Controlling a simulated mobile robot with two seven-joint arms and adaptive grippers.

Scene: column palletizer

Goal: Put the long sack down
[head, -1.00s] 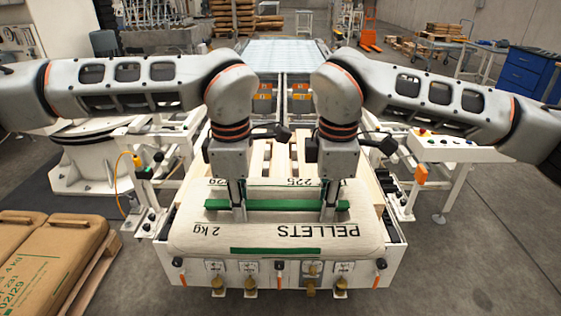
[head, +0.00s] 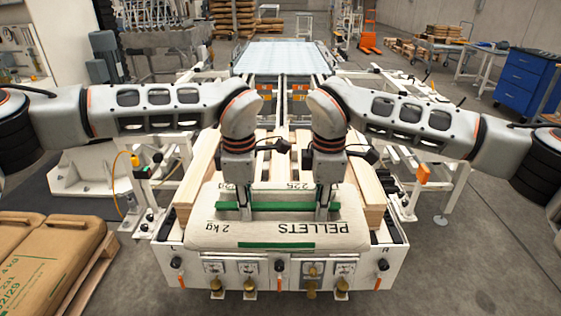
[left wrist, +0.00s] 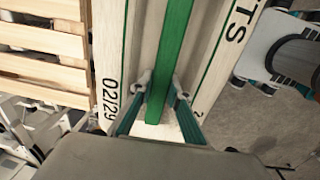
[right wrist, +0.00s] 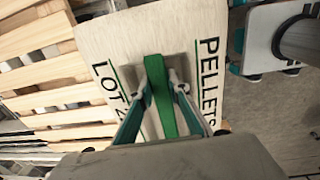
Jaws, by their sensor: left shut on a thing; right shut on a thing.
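The long sack (head: 280,230) is cream, with black PELLETS lettering and green bands. It lies level across the wooden pallet (head: 372,195) at the near end of the line. My left gripper (head: 243,213) and my right gripper (head: 322,213) are side by side on its top, each shut on a raised green strip. The strip runs between the fingers in the left wrist view (left wrist: 168,70) and the right wrist view (right wrist: 160,95). The sack hides most of the pallet's near part, and I cannot tell whether its underside touches the boards.
A white front panel (head: 235,275) with gauges and knobs stands just before the sack. Brown sacks (head: 45,260) lie on a pallet at the lower left. The conveyor (head: 283,60) runs away behind.

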